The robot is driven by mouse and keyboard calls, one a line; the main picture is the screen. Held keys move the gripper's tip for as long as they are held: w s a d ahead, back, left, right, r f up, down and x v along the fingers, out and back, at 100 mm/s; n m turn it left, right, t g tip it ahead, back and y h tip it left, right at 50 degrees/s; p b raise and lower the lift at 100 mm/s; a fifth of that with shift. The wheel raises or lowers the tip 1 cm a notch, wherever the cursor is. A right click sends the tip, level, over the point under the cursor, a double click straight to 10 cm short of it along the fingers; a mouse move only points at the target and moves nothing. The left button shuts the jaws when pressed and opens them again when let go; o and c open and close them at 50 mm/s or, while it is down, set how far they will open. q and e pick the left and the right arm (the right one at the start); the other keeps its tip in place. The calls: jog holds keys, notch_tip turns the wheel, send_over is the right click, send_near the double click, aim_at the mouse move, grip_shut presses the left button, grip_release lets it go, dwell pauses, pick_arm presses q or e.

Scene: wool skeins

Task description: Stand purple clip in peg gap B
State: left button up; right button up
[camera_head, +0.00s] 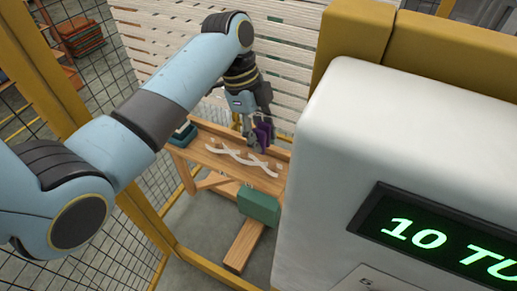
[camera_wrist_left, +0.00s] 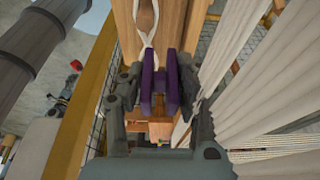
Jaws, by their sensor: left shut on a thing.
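My left gripper (camera_head: 256,141) is shut on the purple clip (camera_head: 264,132) and holds it at the far side of the wooden bench (camera_head: 215,160), close to its top. In the left wrist view the clip (camera_wrist_left: 147,88) shows as two upright purple plates between the fingers (camera_wrist_left: 157,92). A white wool strand (camera_head: 240,158) winds along the bench top among small pegs that are hard to make out. I cannot read any gap letters, so peg gap B cannot be told apart. I cannot tell whether the clip touches the bench. My right gripper is not in view.
A green box (camera_head: 259,208) is at the bench's front right. A dark teal item (camera_head: 184,132) lies at its left end. Pale slats (camera_head: 290,60) stand behind. A white machine with a green-lit display (camera_head: 440,245) blocks the right side.

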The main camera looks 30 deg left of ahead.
pick_arm(q)
jog(key=shift+s+d+f, duration=0.25)
jog(key=shift+s+f, duration=0.25)
jog(key=shift+s, duration=0.3)
notch_tip(320, 180, down, 3)
jog(key=shift+s+f, duration=0.1)
jog(key=shift+f, duration=0.45)
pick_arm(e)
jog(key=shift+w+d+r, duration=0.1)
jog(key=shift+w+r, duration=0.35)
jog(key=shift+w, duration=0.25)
pick_arm(q)
jog(key=shift+f, duration=0.1)
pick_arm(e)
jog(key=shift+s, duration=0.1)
pick_arm(q)
jog(key=o, duration=1)
jog(key=shift+c, duration=0.2)
jog(key=v, duration=1.2)
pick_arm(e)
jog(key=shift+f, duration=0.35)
